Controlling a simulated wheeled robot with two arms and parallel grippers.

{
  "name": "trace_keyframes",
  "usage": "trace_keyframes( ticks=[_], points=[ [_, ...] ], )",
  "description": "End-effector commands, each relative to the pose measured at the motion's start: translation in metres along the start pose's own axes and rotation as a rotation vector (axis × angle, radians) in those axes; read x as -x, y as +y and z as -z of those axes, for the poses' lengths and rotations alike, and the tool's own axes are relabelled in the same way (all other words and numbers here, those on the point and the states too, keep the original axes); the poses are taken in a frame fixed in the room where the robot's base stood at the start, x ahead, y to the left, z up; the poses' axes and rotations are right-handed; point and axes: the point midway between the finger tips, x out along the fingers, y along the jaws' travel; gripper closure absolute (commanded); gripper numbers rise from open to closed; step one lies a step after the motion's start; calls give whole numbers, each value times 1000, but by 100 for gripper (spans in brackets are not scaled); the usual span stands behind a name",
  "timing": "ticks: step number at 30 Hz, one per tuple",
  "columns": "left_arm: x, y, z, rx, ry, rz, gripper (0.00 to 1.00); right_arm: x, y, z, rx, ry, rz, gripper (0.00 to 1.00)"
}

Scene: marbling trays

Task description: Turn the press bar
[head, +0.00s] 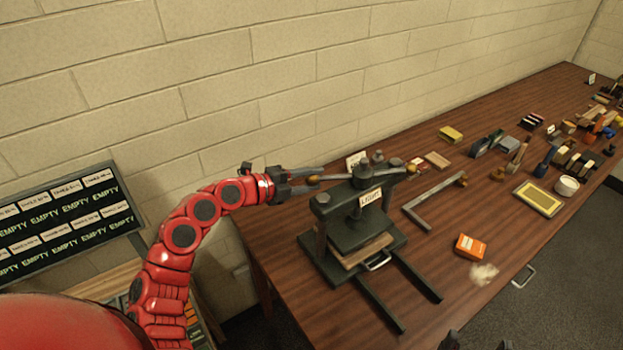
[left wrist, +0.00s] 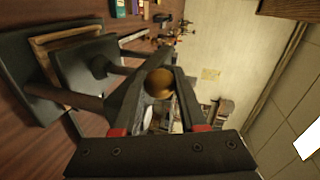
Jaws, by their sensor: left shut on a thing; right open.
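The dark press (head: 318,238) stands on the wooden table with a sign reading LIGHT on its front. Its press bar (head: 340,177) runs across the top, with a round wooden knob at each end. My left gripper (head: 312,179) reaches in from the left and is shut on the bar's left knob. In the left wrist view the brown knob (left wrist: 159,83) sits between the two fingers. The press plates and board show at left there. Two dark tips at the bottom edge of the head view look like my right gripper (head: 477,344), open and away from the press.
An L-shaped metal bar (head: 430,205), an orange box (head: 470,246) and a yellow block (head: 451,133) lie right of the press. A yellow-framed tray (head: 538,198) and several tools crowd the far right. The brick wall is close behind. A black board (head: 65,222) stands at left.

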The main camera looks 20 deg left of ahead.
Motion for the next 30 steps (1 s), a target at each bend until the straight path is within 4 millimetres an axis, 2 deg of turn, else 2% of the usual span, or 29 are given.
trace_keyframes(
  ticks=[23, 26, 30],
  points=[
    [0, 1, 0, 1, 0, -2, 100, 0, 0, 0, 0, 0, 0, 21],
    [-2, 3, -3, -3, 6, -5, 100, 6, 0, -1, 0, 0, 0, 21],
    [-6, 7, -13, -14, 43, -16, 100, 26, -1, -4, 0, 0, 0, 21]
  ],
)
